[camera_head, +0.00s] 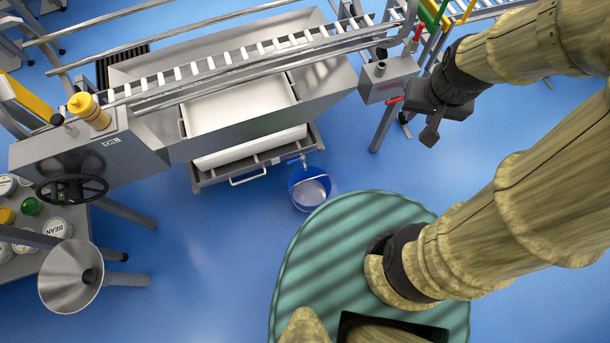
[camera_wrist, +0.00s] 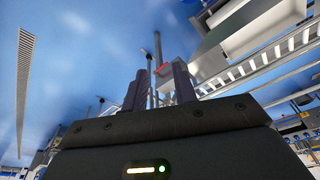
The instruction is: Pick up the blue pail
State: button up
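The blue pail (camera_head: 309,188) sits upright on the blue floor in the head view, just below the drain spout of the long metal trough. Its inside looks pale, and a thin handle shows across it. My gripper (camera_head: 417,120) is at the upper right, well to the right of the pail and further back, beside a small grey metal box. In the wrist view the two dark fingers of my gripper (camera_wrist: 159,88) stand apart with nothing held between them. I do not see the pail in the wrist view.
The metal trough (camera_head: 145,70) with a roller conveyor runs across the top. A grey box with a red lever (camera_head: 394,100) is close to my gripper. A funnel (camera_head: 70,276) and a shelf of cans are at left.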

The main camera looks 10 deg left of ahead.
jog(key=w+a+f+m+g+b, duration=0.1)
jog(key=a+f+m+b, duration=0.35)
jog(key=f, duration=0.75)
jog(key=w+a+f+m+g+b, duration=0.1)
jog(key=a+f+b, duration=0.5)
jog(key=f+b, duration=0.5)
jog(key=w+a+f+m+g+b, duration=0.1)
jog(key=w+a+f+m+b, duration=0.3)
jog(key=f, duration=0.9)
jog(key=s+a+f+m+h+b, duration=0.1)
jog(key=a+f+b, duration=0.3)
jog(key=f+b, duration=0.4)
jog(key=s+a+f+m+t+h+b, duration=0.1)
jog(key=s+a+f+m+b, duration=0.2)
jog(key=f, duration=1.5)
jog(key=s+a+f+m+t+h+b, duration=0.1)
jog(key=a+f+b, duration=0.5)
jog(key=f+b, duration=0.7)
jog(key=shift+s+a+f+m+h, duration=0.25)
jog(key=shift+s+f+m+h, duration=0.35)
jog(key=shift+s+m, duration=0.35)
jog(key=b+x, duration=0.6)
jog(key=x, duration=0.6)
jog(key=shift+b, duration=0.4)
jog(key=shift+d, duration=0.1)
